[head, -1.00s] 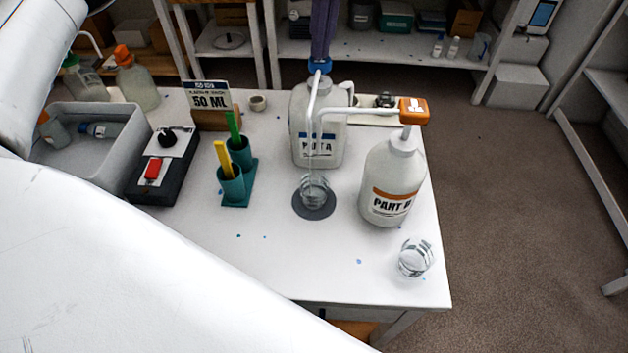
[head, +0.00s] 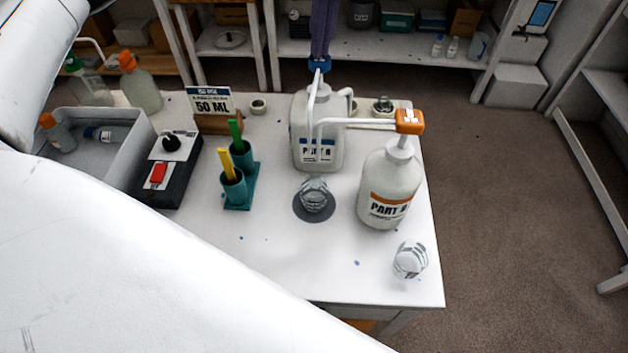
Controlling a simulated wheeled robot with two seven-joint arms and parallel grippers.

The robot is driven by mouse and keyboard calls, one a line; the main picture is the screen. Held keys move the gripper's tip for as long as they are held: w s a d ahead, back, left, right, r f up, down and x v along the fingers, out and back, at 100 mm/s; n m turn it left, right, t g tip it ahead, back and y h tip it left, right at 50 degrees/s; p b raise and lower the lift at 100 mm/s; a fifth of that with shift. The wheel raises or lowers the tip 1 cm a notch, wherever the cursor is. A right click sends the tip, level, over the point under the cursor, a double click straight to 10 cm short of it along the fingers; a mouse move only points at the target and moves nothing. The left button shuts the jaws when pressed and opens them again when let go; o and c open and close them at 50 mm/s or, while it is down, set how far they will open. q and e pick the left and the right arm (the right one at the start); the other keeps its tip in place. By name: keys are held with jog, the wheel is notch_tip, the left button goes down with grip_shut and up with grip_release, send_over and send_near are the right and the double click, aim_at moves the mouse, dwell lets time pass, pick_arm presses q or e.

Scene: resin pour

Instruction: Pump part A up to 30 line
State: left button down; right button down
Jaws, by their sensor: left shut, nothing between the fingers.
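The PART A jug (head: 304,150) stands at the back of the bench, with a blue pump head (head: 319,64) and a white spout reaching forward. My left gripper (head: 321,50) has purple fingers, shut and empty, with tips at the top of the blue pump head; contact is hard to tell. A clear measuring cup (head: 314,194) stands on a dark round pad (head: 314,215) below the spouts. Its lines and liquid level are too small to read. The PART B bottle (head: 390,188) with its orange pump head (head: 410,120) stands to the right. My right gripper is out of view.
A second clear cup (head: 410,260) stands near the front right edge. Left are teal holders (head: 236,187) with yellow and green sticks, a black box with a red switch (head: 158,174), a grey bin (head: 130,154) and a 50 ML sign (head: 210,104). The front middle is clear.

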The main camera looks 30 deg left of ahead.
pick_arm(q)
jog(key=shift+f+b, duration=0.65)
jog(key=shift+f, duration=0.7)
jog(key=shift+r, duration=0.1)
notch_tip(320, 180, up, 3)
jog(key=shift+f+p, duration=0.2)
jog(key=shift+p, duration=0.95)
jog(key=shift+f+b, duration=0.35)
jog(key=shift+f, duration=0.05)
jog(key=shift+r+p, duration=0.3)
jog(key=shift+r, duration=0.15)
